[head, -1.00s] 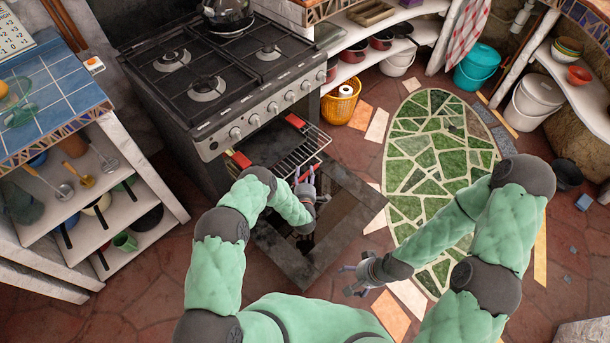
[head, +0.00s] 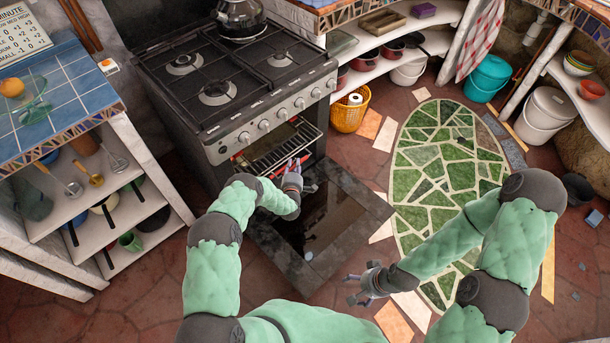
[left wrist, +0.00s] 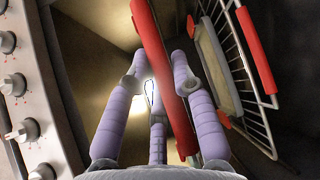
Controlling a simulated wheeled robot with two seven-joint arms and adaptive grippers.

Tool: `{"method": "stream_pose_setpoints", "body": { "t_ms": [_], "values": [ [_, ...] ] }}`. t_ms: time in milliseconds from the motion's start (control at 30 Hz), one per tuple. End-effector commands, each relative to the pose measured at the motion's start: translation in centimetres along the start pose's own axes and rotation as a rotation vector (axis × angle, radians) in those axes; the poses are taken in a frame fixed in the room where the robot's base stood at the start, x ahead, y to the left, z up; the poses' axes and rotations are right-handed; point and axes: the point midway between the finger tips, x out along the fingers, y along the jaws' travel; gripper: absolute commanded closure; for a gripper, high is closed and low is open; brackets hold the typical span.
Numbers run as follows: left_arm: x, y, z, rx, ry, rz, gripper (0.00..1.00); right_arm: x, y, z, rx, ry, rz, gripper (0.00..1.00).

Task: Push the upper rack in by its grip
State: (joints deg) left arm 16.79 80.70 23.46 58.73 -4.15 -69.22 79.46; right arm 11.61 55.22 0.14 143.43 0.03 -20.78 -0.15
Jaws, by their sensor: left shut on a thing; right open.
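My left gripper (head: 295,164) is at the rack's front end. In the left wrist view, its purple fingers (left wrist: 158,70) stand on both sides of a red grip bar (left wrist: 153,45) and are shut on it. A second red bar (left wrist: 256,50) with wires lies to the right there. My right gripper (head: 354,288) is open and empty, to the right of the oven door.
The oven door (head: 362,228) is folded down below my left gripper. A kettle (head: 240,18) stands on the hob. A yellow basket (head: 348,112) stands right of the oven, and open shelves (head: 130,205) are to its left. The green floor mosaic (head: 445,160) is clear.

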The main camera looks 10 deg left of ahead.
Motion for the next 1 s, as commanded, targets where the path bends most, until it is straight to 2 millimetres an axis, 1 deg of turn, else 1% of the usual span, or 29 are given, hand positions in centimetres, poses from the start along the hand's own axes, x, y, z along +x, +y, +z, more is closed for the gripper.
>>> {"method": "stream_pose_setpoints", "body": {
  "t_ms": [33, 100, 200, 400, 633, 1000],
  "values": [
    [0.9, 0.2, -1.2, 0.001, 0.006, 0.001, 1.00, 0.0, 0.0, 0.0, 0.000, 0.000, 0.000, 0.17],
    [2.1, 0.5, -2.4, 0.001, 0.006, 0.000, 1.00, 0.0, 0.0, 0.0, 0.000, 0.000, 0.000, 0.17],
    [3.6, 0.9, -3.9, 0.001, 0.006, 0.000, 1.00, 0.0, 0.0, 0.0, 0.000, 0.000, 0.000, 0.17],
    [5.9, 1.5, -6.2, 0.001, 0.004, -0.001, 1.00, 0.0, 0.0, 0.0, 0.000, 0.000, 0.000, 0.17],
    [7.2, 1.9, -7.4, 0.000, 0.002, -0.003, 1.00, 0.0, 0.0, 0.0, 0.000, 0.000, 0.000, 0.17],
    [7.6, 2.1, -7.8, 0.001, 0.004, -0.001, 1.00, 0.0, 0.0, 0.0, 0.000, 0.000, 0.000, 0.17]
  ]
}}
